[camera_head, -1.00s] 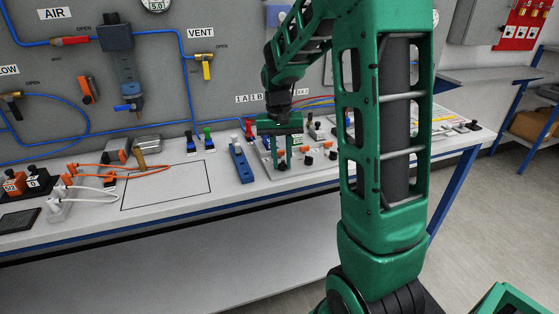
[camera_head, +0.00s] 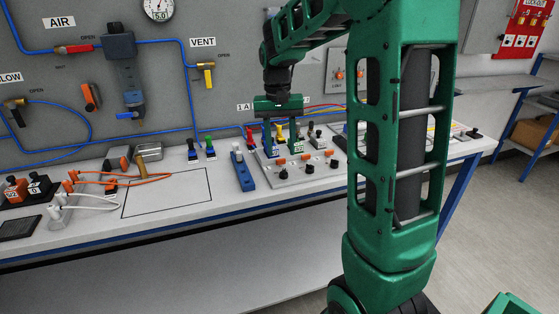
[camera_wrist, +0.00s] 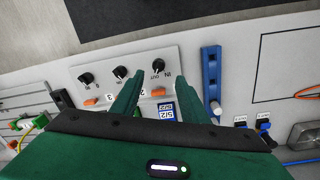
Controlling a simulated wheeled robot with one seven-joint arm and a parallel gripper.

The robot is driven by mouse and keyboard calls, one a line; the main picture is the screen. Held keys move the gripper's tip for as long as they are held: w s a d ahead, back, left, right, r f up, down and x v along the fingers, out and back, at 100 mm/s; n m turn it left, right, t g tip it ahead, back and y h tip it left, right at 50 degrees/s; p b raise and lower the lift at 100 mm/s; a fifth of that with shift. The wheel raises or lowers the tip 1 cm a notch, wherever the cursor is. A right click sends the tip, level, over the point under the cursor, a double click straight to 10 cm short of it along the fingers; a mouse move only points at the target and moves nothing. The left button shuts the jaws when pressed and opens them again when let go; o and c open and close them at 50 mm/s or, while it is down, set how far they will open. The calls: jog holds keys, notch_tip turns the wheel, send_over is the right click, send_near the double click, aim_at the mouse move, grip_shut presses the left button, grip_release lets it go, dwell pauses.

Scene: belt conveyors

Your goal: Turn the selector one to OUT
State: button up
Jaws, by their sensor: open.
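A light grey panel (camera_head: 315,178) on the bench carries a row of three black selector knobs. In the head view the left knob (camera_head: 283,173) is the nearest to my gripper (camera_head: 282,150). In the wrist view the right knob (camera_wrist: 158,66) has the labels OUT and IN beside it; its pointer direction is too small to tell. My gripper (camera_wrist: 154,80) is open and empty, with its two green fingers apart. It points down above the panel, behind the knob row, and the knobs are clear of the fingers.
Orange parts and colored connectors sit behind the knobs. A blue bar-shaped device (camera_head: 242,168) stands left of the panel. An outlined empty rectangle (camera_head: 167,193) lies farther left. The grey wall with blue hoses is behind the bench.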

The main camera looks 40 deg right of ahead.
jog(key=shift+r, duration=1.5)
